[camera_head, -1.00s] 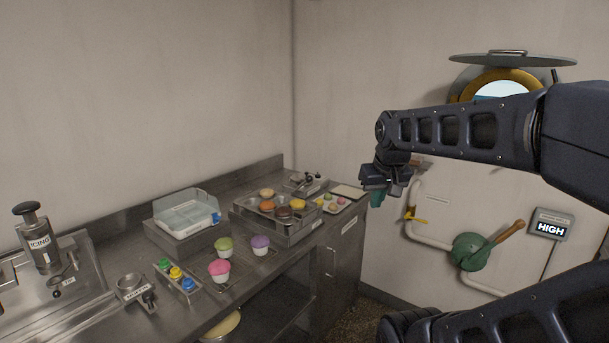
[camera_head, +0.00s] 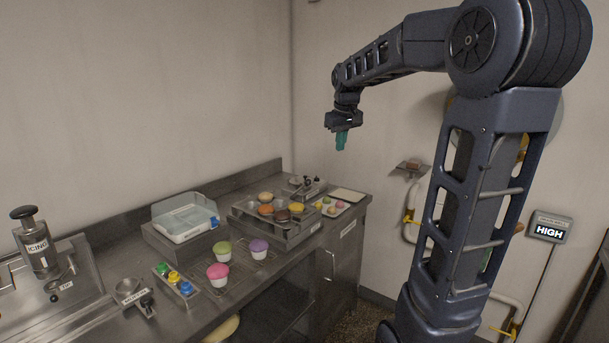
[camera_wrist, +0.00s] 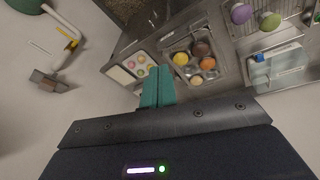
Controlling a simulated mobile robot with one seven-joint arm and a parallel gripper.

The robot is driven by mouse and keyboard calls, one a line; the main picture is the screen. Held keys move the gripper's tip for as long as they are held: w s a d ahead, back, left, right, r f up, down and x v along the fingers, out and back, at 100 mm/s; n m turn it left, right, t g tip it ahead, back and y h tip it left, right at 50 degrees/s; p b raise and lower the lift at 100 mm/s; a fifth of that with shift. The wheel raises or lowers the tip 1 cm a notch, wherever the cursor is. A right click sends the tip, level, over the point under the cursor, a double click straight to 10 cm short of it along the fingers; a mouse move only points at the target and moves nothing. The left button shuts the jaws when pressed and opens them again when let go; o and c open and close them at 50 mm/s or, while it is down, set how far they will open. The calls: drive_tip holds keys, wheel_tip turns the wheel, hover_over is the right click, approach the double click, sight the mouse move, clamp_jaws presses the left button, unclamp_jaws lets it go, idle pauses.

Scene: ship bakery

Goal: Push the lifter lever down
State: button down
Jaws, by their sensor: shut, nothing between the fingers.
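My gripper (camera_head: 341,148) is shut and empty, its teal fingers pointing down. It hangs in the air near the room's corner, above and apart from the right end of the steel counter (camera_head: 218,316). In the wrist view its closed fingers (camera_wrist: 158,72) show near the small pastry tray. No lever is marked as the lifter's in these views. A small metal device (camera_head: 298,188) with dark knobs stands at the counter's back, behind the bun tray; I cannot tell whether it bears the lever. My gripper appears to hide this device in the wrist view.
A metal stand with buns (camera_head: 238,212), a small pastry tray (camera_head: 316,211) and a clear-lidded box (camera_head: 175,237) stand on the counter. A bracket (camera_head: 410,166) and pipe are on the right wall, by a HIGH display (camera_head: 549,231). Air above the counter is free.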

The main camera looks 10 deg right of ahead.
drive_tip(key=w+a+f+n, duration=0.2)
drive_tip(key=w+a+f, duration=0.1)
drive_tip(key=w, duration=0.8)
drive_tip(key=w+a+f+n+g, duration=0.1)
drive_tip(key=w+a+f, duration=0.2)
drive_tip(key=w, duration=0.9)
drive_tip(key=w+a+f+n, duration=0.2)
drive_tip(key=w+a+f, duration=0.1)
drive_tip(key=w, duration=0.8)
drive_tip(key=shift+w+f+n+g, duration=0.2)
drive_tip(key=shift+n+g, duration=0.1)
drive_tip(key=shift+d, duration=0.1)
drive_tip(key=shift+w+d+f, duration=0.1)
drive_tip(key=shift+d+f, duration=0.25)
drive_tip(key=shift+f, duration=1.8)
drive_tip(key=shift+s+d+f, duration=0.1)
drive_tip(key=shift+d+f, duration=0.25)
drive_tip(key=shift+f, duration=1.85)
drive_tip(key=shift+w+d+f, duration=0.1)
drive_tip(key=shift+d+f, duration=0.25)
drive_tip(key=shift+f, duration=1.8)
drive_tip(key=shift+d, duration=0.1)
